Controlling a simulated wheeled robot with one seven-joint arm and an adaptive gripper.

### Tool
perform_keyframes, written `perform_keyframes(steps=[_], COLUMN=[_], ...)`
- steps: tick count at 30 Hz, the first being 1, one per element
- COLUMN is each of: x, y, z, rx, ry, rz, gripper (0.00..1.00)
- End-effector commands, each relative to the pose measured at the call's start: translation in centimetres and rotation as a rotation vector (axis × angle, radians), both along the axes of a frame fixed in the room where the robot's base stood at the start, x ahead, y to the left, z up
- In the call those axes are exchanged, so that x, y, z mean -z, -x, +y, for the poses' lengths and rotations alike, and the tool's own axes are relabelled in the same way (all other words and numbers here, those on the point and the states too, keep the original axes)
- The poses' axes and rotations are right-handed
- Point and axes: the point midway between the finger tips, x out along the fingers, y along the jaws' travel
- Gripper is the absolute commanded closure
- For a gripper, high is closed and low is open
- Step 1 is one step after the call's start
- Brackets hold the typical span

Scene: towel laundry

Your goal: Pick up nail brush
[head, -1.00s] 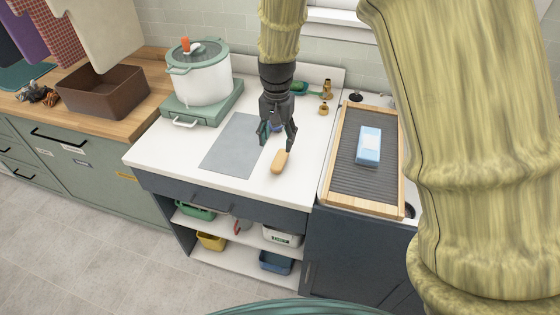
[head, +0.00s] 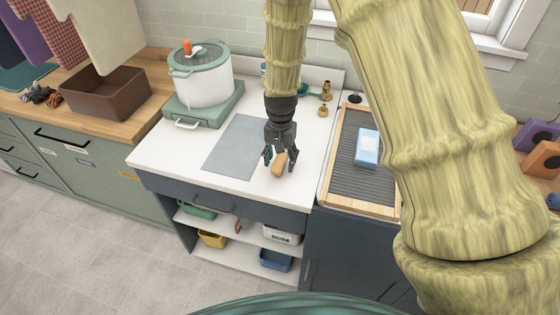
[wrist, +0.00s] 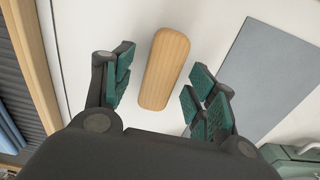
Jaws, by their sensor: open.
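The nail brush (head: 279,164) has a light wooden, rounded oblong body and lies on the white counter. In the wrist view the wooden brush (wrist: 164,68) lies between and just beyond the fingers. No bristles show. My gripper (head: 280,158) is open over it, with green-padded fingers pointing down. In the wrist view one finger of the gripper (wrist: 160,92) is on each side of the brush, with a gap on both sides. The brush is not held.
A grey mat (head: 238,146) lies left of the brush. A ribbed drying tray (head: 345,180) with a wooden rim and a blue-white packet (head: 367,147) stands to the right. A white pot (head: 203,84) is at the back left. The counter's front strip (head: 210,187) is clear.

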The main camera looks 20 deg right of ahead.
Motion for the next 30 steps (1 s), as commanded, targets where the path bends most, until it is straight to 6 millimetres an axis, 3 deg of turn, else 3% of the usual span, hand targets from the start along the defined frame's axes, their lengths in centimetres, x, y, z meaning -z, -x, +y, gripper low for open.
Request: perform_keyframes(steps=[11,19,30], x=[0.5,0.49,0.29], y=[0.0,-0.02,-0.06], z=[0.02,0.02,0.03], rx=[0.0,0.0,0.0], ry=[-0.001,-0.001,0.0], rz=[-0.001,-0.001,-0.001], gripper=[0.43,0.92,0.92])
